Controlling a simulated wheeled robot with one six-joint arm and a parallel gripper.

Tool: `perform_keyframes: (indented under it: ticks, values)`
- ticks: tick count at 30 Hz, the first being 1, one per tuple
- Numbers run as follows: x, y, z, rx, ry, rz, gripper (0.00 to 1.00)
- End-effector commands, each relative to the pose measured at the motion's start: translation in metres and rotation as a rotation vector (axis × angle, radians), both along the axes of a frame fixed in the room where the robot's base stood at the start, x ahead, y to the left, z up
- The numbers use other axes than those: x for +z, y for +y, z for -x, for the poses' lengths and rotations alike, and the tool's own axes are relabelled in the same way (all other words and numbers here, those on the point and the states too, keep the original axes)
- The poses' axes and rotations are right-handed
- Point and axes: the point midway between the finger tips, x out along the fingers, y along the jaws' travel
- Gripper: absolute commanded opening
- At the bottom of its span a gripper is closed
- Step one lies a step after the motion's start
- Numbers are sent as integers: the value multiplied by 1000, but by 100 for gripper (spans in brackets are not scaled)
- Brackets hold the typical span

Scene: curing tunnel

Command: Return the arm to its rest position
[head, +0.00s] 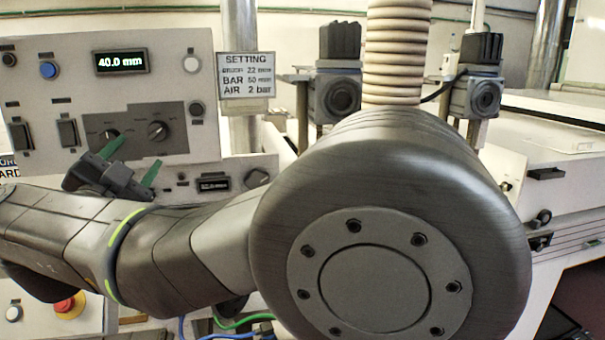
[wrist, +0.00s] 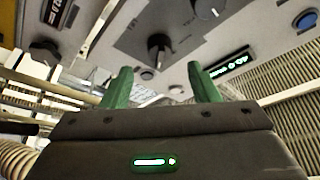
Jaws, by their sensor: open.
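My gripper (head: 130,161) shows at the left in the head view, in front of the lower part of the control panel. Its two green fingers are spread apart with nothing between them. The wrist view also shows the open green fingers of my gripper (wrist: 161,87), pointing toward the panel face. My arm crosses the head view from the left to a large round joint in the middle, which hides much of the machine behind it.
The control panel (head: 60,100) has a display reading 40.0 mm (head: 121,61) and black knobs (head: 158,131). A setting sign (head: 246,75) hangs beside it. A ribbed hose (head: 397,50) rises behind my arm. A red emergency button (head: 66,304) sits at lower left.

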Motion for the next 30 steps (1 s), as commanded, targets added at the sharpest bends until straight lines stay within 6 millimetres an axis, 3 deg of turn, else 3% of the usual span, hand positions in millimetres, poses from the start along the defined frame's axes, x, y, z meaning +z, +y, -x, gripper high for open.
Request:
perform_keyframes:
  ticks: [16,30]
  values:
    - [-21,2,68,3,1,0,55]
    - [-2,-1,10,-6,0,0,55]
